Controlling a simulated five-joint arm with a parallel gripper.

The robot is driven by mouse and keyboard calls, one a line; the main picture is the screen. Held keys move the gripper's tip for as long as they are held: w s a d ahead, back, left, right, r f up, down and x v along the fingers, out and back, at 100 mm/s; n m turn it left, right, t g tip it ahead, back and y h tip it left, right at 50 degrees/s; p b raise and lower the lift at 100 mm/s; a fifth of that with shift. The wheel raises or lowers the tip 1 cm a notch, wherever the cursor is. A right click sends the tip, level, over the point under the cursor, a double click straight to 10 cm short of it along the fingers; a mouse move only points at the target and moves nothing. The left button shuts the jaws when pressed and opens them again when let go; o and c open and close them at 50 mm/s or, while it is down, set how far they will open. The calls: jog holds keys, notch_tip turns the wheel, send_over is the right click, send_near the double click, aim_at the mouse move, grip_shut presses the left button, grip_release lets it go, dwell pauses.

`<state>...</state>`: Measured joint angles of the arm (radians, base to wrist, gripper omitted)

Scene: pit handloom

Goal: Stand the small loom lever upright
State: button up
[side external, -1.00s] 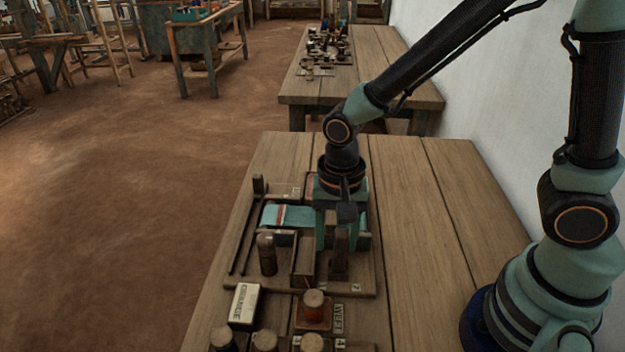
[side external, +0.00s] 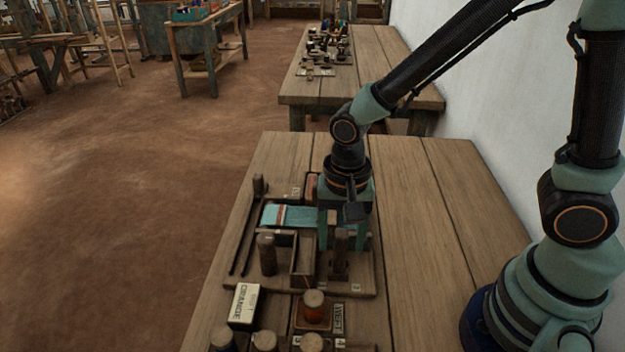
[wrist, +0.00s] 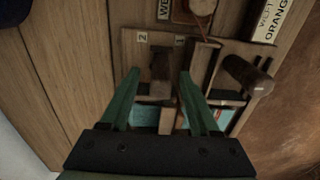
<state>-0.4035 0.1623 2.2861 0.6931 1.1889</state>
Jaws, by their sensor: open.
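The small dark wooden lever (side external: 339,254) stands on the loom board, in a slot near the numbered labels. In the side view it looks roughly upright, but its exact tilt cannot be told. The wrist view shows the lever (wrist: 160,74) from above, between my fingers. My gripper (side external: 343,243) is open and points down around the lever. In the wrist view its teal fingertips (wrist: 160,76) stand apart, with a gap visible on each side of the lever. The fingers partly hide the lever in the side view.
The loom board (side external: 262,279) carries a teal cloth strip (side external: 287,215), a round wooden peg (side external: 266,254) and a narrow wooden frame (side external: 303,262). A box labelled orange (side external: 244,304) and several spools are in front. The table is clear to the right (side external: 430,240).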

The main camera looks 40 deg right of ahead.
jog(key=shift+r, duration=0.1)
jog(key=shift+r, duration=3.15)
jog(key=d+r+n+t, duration=0.5)
jog(key=d+r+n, duration=0.4)
jog(key=d, duration=0.3)
jog(key=shift+s+d+r+t, duration=0.25)
jog(key=shift+s+r+t, duration=0.05)
jog(key=shift+r, duration=0.3)
